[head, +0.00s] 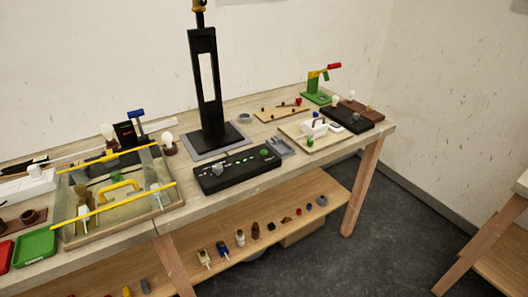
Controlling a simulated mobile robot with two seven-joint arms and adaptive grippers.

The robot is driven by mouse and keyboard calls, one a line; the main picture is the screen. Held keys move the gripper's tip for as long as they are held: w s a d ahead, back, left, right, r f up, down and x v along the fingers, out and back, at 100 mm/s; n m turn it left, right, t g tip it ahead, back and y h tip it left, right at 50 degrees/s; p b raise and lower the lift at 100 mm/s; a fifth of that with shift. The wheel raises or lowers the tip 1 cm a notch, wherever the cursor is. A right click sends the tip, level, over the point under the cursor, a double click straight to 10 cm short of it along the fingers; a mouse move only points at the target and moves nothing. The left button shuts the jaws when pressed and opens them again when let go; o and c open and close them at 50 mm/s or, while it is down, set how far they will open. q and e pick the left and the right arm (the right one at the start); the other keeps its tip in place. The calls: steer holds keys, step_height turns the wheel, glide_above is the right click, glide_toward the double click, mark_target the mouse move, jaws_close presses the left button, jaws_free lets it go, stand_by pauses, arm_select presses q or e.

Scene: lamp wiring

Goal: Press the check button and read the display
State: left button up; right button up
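A long black box (237,172) lies near the front edge of the workbench. Its top has a row of small green marks or lights, a grey part (217,169) at its left end and a round green button-like spot (264,152) toward its right end. I cannot tell for sure that this spot is the check button. A small dark panel with red marks (124,132) stands at the left; it may be a display, but it is too small to read. Neither of my grippers is in view.
A tall black stand (203,85) rises behind the box. A glass-topped case (85,190) with yellow bars sits left. A wooden board (318,137) with parts and a green-yellow lever device (319,88) are right. Several small parts lie on the lower shelf (285,225).

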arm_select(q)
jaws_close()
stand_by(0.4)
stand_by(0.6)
